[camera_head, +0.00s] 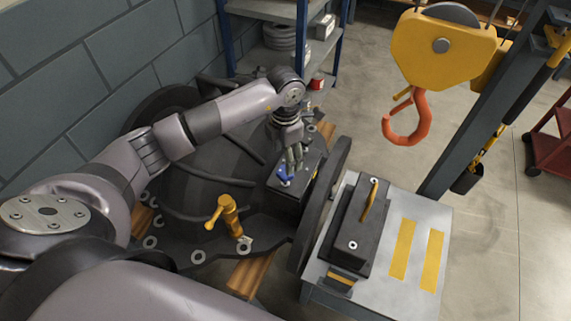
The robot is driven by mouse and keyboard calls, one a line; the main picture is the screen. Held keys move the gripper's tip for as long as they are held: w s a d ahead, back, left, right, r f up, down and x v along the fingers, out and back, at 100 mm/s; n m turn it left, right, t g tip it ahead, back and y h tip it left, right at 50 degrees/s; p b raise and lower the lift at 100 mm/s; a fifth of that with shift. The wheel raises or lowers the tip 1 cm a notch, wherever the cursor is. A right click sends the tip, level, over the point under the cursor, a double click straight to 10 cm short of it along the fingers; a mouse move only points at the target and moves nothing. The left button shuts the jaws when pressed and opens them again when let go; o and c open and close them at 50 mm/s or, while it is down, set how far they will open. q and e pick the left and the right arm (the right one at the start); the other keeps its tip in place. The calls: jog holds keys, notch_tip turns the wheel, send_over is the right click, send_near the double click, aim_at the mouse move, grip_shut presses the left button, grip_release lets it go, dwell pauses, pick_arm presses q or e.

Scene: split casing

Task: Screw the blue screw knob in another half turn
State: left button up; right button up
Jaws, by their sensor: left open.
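The blue screw knob (283,174) is small and sits on top of the dark block at the right end of the black split casing (205,171). My left gripper (293,162) comes down from above and is open, with its fingertips right at the knob. The fingers partly cover the knob, and I cannot tell whether they touch it. My right gripper is not in view.
A yellow T-handled part (226,215) stands on the casing flange nearer to me. A grey table (418,215) bears a dark block with a yellow handle (368,200). An orange hook (408,124) hangs from a yellow hoist (443,48). Shelving (305,45) stands behind.

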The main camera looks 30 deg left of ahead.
aim_at(280, 173)
pick_arm(q)
notch_tip(280, 173, down, 6)
jog(key=shift+f+p, duration=0.15)
jog(key=shift+p, duration=0.4)
jog(key=c, duration=1.1)
jog(key=shift+c, duration=0.2)
jog(key=shift+f+m+b, duration=0.1)
jog(key=shift+m+b, duration=0.5)
jog(key=shift+b, duration=0.35)
jog(key=m+b, duration=1.4)
jog(key=b, duration=0.1)
jog(key=m+b, duration=0.3)
jog(key=shift+m, duration=0.3)
jog(key=shift+m+b, duration=1.2)
jog(key=shift+m, duration=0.3)
